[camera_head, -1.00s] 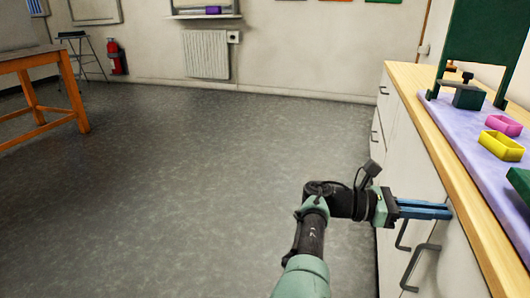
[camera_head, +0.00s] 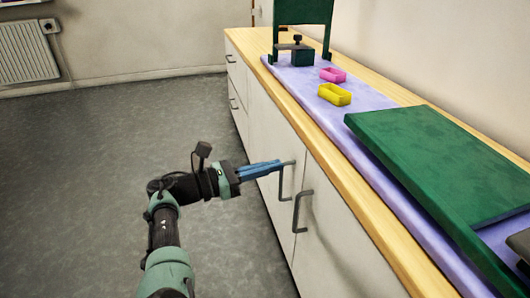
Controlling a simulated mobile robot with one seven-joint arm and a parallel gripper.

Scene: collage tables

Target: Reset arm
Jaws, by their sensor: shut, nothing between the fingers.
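My gripper (camera_head: 277,166) has blue fingers that are shut with nothing between them. It points to the right, in front of the white cabinet (camera_head: 262,128), below the counter's wooden edge. Its fingertips are close to the top of a dark cabinet door handle (camera_head: 282,182); I cannot tell whether they touch it. My arm is bent at the elbow, with the forearm rising from the bottom of the view.
The wooden counter (camera_head: 357,217) runs along the right. On its lilac mat (camera_head: 372,107) are a pink tray (camera_head: 333,75), a yellow tray (camera_head: 334,95), a dark green clamp-like block (camera_head: 302,55) and a large green board (camera_head: 440,160). The grey floor (camera_head: 75,180) at left is clear.

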